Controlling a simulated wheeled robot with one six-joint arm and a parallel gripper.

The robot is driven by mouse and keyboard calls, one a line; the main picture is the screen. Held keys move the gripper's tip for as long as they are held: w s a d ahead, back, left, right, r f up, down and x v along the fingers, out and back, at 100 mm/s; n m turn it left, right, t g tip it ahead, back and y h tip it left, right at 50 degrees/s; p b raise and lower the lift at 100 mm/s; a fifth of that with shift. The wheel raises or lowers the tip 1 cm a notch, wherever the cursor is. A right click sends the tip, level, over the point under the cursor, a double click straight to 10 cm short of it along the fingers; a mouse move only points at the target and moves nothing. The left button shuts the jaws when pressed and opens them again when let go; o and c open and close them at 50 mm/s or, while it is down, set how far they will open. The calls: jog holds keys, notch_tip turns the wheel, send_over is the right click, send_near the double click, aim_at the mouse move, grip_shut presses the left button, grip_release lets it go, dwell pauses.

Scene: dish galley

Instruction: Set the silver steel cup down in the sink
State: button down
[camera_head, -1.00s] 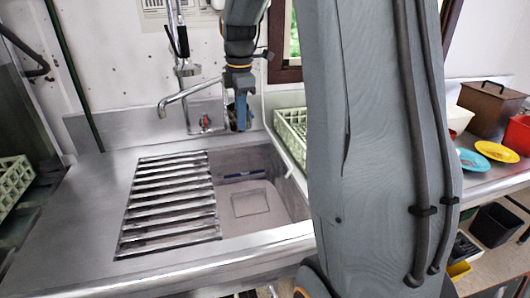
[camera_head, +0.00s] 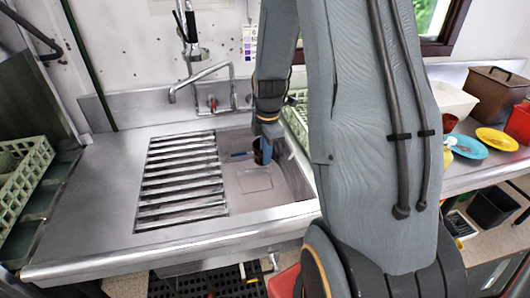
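The sink (camera_head: 291,186) is a steel basin to the right of a slatted rack, its grey floor partly in view. My gripper (camera_head: 266,138), with blue fingers, points down inside the back part of the basin. A small dark, shiny cup-like thing, which looks like the silver steel cup (camera_head: 260,153), is at the fingertips, low in the basin. The fingers partly hide it, and I cannot tell whether its base touches the sink floor.
A slatted metal rack (camera_head: 184,180) covers the left of the sink. A faucet (camera_head: 205,78) stands behind. A green crate (camera_head: 299,122) is behind my arm. Plates (camera_head: 497,139), a brown box (camera_head: 492,90) and a white tub (camera_head: 452,100) are on the right counter.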

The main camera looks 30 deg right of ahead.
notch_tip(320, 180, down, 32)
jog(key=b, duration=2.1)
jog(key=shift+f+b, duration=0.1)
jog(key=shift+b, duration=0.25)
jog(key=c, duration=1.9)
grip_release()
notch_tip(320, 180, up, 8)
jog(key=shift+s, duration=0.25)
